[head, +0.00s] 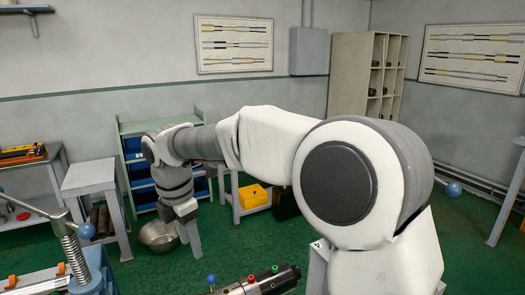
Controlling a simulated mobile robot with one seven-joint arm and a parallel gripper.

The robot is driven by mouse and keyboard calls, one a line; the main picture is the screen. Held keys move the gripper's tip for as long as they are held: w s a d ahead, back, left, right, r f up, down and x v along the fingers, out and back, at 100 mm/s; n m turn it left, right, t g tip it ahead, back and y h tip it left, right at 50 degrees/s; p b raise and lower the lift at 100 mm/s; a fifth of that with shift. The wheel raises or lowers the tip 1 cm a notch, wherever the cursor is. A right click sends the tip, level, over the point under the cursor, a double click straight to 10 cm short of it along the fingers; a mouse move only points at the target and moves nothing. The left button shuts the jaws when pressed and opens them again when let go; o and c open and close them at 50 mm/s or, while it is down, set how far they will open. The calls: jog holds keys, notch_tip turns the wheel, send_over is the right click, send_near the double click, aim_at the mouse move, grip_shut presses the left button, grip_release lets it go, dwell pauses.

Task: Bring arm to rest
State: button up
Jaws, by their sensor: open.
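My white and grey arm (275,135) reaches from the lower right across the middle of the head view, toward the left. Its wrist bends down at the left end. My gripper (189,238) points down there, open, with its fingers partly overlapping in this view. No object shows between the fingers. In the picture the gripper is just right of a metal bowl (158,236), partly in front of it; whether they touch cannot be told.
A blue vise with a threaded screw (75,255) stands at lower left. A black cylinder with coloured knobs (262,282) is at bottom centre. Behind are a grey stand (90,177), a rack of blue bins (133,147) and a yellow box (253,196). Green floor is open around them.

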jog(key=s+d+r+m+t, duration=0.1)
jog(key=s+d+r+m, duration=0.25)
jog(key=d+m, duration=0.5)
jog(key=s+d+r+m+t, duration=0.1)
jog(key=s+d+r+m, duration=0.3)
jog(key=d, duration=0.7)
jog(key=s+d+f+m+t, duration=0.2)
jog(key=s+d+f+m, duration=0.2)
jog(key=s+d+m, duration=0.6)
jog(key=s+m, duration=0.2)
jog(key=m, duration=0.2)
jog(key=shift+s+d+f+y, duration=0.2)
jog(key=shift+d+y, duration=0.1)
jog(key=shift+d, duration=0.05)
jog(key=shift+a, duration=0.1)
